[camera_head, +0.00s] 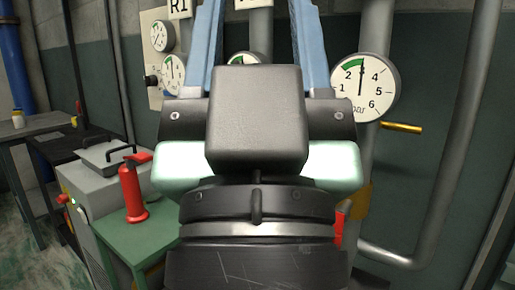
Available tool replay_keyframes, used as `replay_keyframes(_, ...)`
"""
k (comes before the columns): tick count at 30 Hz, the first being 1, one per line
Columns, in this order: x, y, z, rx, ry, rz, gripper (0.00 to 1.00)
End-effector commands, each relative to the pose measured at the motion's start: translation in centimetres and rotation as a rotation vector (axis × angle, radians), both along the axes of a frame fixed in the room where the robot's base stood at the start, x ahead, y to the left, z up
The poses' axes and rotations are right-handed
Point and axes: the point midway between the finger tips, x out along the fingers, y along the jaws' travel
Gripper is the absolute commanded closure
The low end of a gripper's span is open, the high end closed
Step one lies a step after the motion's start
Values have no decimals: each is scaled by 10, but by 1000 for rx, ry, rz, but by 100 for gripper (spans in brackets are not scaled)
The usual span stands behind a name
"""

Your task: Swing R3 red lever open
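My gripper (256,30) fills the middle of the view, with its dark body and two blue fingers pointing up. The fingers stand well apart with nothing seen between them, though their tips run out of the top edge. A small red part (340,226) shows at the right edge of my gripper, low on the pipe. Most of it is hidden, and I cannot tell whether it is the R3 lever. No R3 label is readable; an R1 plate (180,7) shows at the top left.
A large gauge (365,88) and a yellow handle (402,128) are on the right, beside grey pipes (462,140). A green table (150,238) at left holds a red extinguisher-like bottle (132,190). A grey case (90,183) stands behind it. Gauges (163,37) hang upper left.

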Motion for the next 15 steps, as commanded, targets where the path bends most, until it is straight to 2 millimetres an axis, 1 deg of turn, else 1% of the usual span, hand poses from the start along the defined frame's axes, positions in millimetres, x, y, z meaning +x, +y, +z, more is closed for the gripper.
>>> replay_keyframes(1,0,0,32,0,1,0,47)
replay_keyframes(15,1,0,174,-1,2,1,47)
